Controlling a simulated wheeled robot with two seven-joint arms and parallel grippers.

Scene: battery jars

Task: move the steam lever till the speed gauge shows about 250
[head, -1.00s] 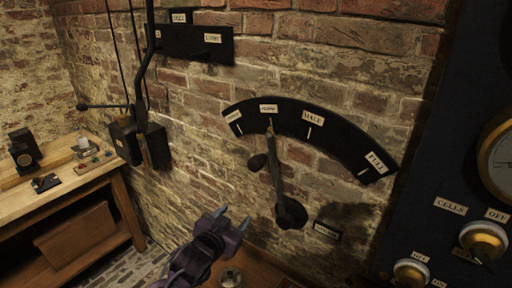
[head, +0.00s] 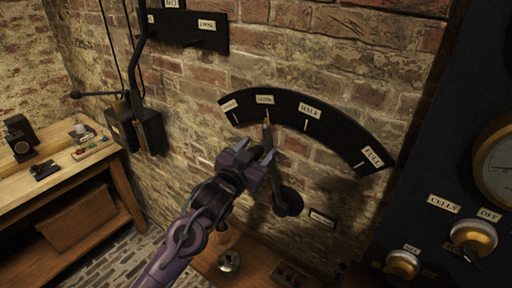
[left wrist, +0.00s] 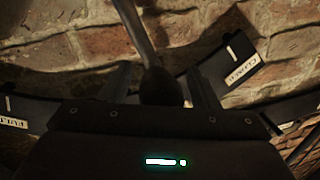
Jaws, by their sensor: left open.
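The steam lever (head: 286,200) is a dark arm on the brick wall, its pivot low and its tip by the second label from the left, which seems to read SLOW, on the curved black scale (head: 340,128). My left gripper (head: 263,153) is purple and open at the lever's handle, hiding the knob in the head view. In the left wrist view the dark knob (left wrist: 160,88) sits between the two spread fingers (left wrist: 162,90); I cannot tell whether they touch it. No gauge marked as speed is readable. My right gripper is out of view.
A dark panel at right carries a cut-off round dial (head: 497,165) and brass knobs (head: 473,238). A wooden bench (head: 95,165) with small items stands at left. A wall switch box (head: 135,130) hangs between bench and scale.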

